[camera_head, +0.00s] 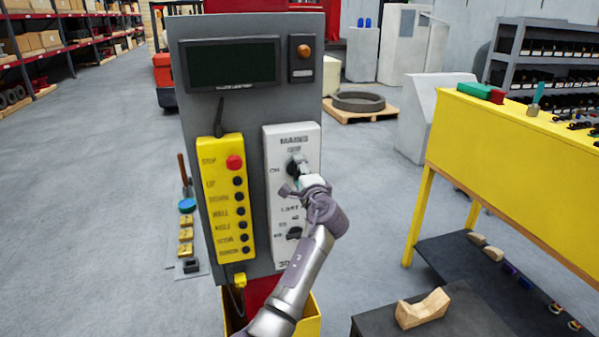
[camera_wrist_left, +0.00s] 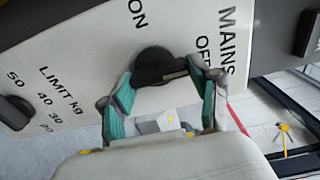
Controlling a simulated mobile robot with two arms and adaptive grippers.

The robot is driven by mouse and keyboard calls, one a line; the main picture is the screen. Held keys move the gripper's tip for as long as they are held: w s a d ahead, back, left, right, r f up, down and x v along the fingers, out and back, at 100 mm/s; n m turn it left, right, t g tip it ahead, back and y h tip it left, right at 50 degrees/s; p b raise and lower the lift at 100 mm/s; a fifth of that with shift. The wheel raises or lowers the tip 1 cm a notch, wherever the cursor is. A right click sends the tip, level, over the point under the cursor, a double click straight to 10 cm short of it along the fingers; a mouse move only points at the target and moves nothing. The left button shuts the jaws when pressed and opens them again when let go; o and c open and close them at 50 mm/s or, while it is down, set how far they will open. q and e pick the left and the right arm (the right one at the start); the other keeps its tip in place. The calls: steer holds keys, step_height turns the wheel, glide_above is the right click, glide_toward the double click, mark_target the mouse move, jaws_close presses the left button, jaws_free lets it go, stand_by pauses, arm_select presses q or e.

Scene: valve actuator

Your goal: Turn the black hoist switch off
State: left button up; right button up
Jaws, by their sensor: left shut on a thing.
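The black MAINS switch (camera_head: 296,165) is a rotary knob on the white control panel (camera_head: 283,222), between the printed words ON and OFF. It also shows in the left wrist view (camera_wrist_left: 152,60), where its bar lies across the view and a light mark appears on the end towards OFF. My left gripper (camera_head: 301,181) is at the switch, and its teal-padded fingers (camera_wrist_left: 163,80) are shut on the bar from both sides. Part of the knob is hidden by the fingers. My right gripper is not in view.
A lower black LIMIT knob (camera_head: 294,233) sits on the same panel. Left of it is a yellow button box (camera_head: 222,200) with a red STOP button (camera_head: 234,162). A dark screen (camera_head: 231,64) is above. A yellow workbench (camera_head: 510,150) stands at the right; open floor lies left.

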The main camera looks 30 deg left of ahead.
arm_select(q)
steer(key=shift+r, duration=0.25)
steer(key=o, duration=1.1)
steer(key=shift+w+f, duration=0.1)
steer(key=shift+f, duration=0.1)
steer(key=shift+o, duration=0.2)
steer(key=v, duration=1.2)
steer(key=shift+a, duration=0.1)
